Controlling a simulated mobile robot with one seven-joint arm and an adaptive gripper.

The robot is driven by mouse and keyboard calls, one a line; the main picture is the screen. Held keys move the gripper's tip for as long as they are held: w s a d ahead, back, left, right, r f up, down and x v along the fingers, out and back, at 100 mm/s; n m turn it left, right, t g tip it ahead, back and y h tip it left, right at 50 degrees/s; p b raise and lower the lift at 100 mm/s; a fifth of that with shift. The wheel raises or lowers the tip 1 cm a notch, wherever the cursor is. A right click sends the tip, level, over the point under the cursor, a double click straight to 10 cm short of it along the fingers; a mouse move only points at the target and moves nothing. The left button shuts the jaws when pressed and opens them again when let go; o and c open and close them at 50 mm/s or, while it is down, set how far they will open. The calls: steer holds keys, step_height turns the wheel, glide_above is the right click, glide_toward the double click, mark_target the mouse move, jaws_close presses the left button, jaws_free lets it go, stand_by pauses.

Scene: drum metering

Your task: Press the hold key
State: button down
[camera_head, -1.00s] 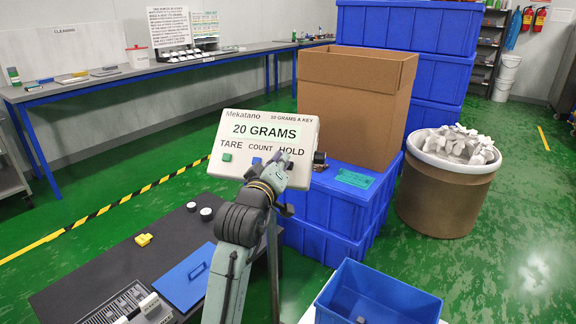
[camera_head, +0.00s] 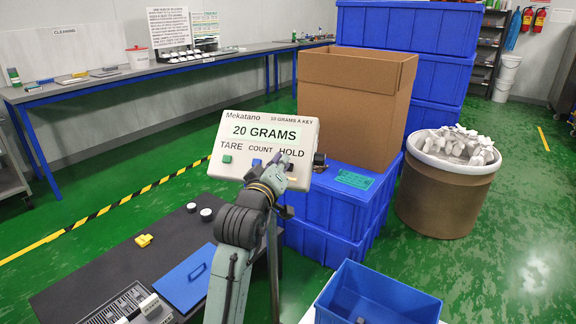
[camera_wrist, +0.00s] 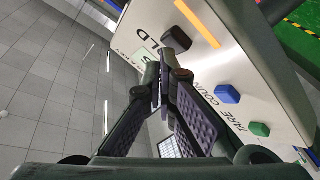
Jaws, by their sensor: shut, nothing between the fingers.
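The scale's indicator panel (camera_head: 264,148) stands tilted, its display (camera_head: 265,132) reading "20 GRAMS". TARE, COUNT and HOLD are printed below. The green key (camera_head: 227,158) is under TARE and the blue key (camera_head: 256,162) under COUNT. My gripper (camera_head: 284,165) is in front of the panel below HOLD and hides the key there. In the wrist view, the dark hold key (camera_wrist: 177,38) lies in line with the blue key (camera_wrist: 227,94) and green key (camera_wrist: 259,129). My shut, empty fingertips (camera_wrist: 163,67) are right by the dark key; I cannot tell whether they touch it.
A cardboard box (camera_head: 355,95) stands on blue crates (camera_head: 330,205) behind the panel. A brown drum (camera_head: 445,200) with white pieces is at the right. An open blue bin (camera_head: 375,300) is front right. A dark table (camera_head: 120,270) holds small items at front left.

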steer(key=shift+s+a+r, duration=0.1)
steer(key=shift+s+r, duration=0.2)
steer(key=s+r+p, duration=0.1)
steer(key=s+a+r+p, duration=0.1)
steer(key=s+r+p, duration=0.1)
steer(key=shift+s+r, duration=0.2)
steer(key=shift+r, duration=0.05)
stand_by(0.3)
stand_by(0.5)
